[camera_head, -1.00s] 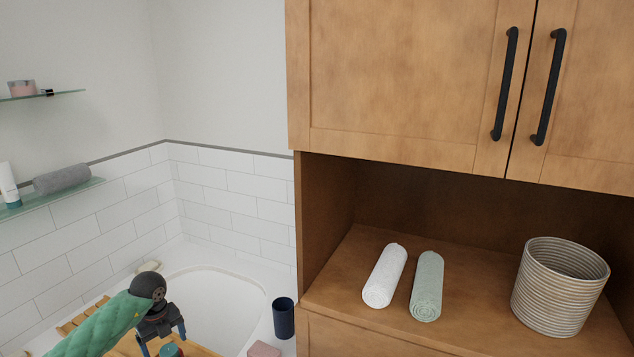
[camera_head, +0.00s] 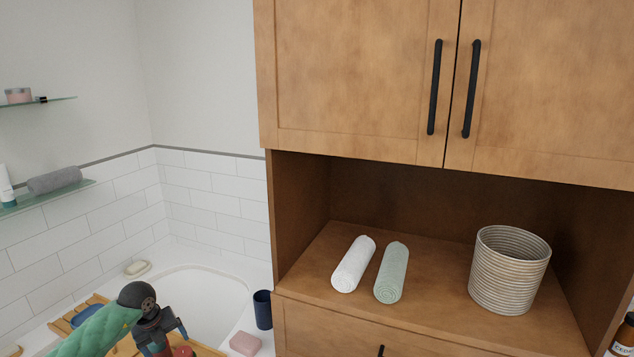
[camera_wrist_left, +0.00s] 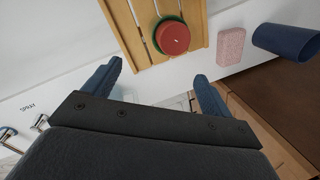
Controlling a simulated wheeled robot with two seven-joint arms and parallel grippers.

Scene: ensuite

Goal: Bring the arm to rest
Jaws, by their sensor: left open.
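My left arm comes in from the lower left in the head view, in a green sleeve. Its gripper (camera_head: 172,336) is over the wooden bath tray, at the tub. In the left wrist view the same gripper (camera_wrist_left: 155,85) has its two blue-grey fingers wide apart, with nothing between them. A red round item with a green rim (camera_wrist_left: 173,37) is on the wooden tray (camera_wrist_left: 130,22), beyond the fingertips. My right gripper is not in view.
A pink sponge-like block (camera_head: 244,343) and a dark blue cup (camera_head: 262,309) are right of the gripper. The wooden cabinet (camera_head: 360,140) rises at the right, with two rolled towels (camera_head: 353,264) and a ribbed basket (camera_head: 508,275) in its niche. Glass shelves (camera_head: 50,196) are at left.

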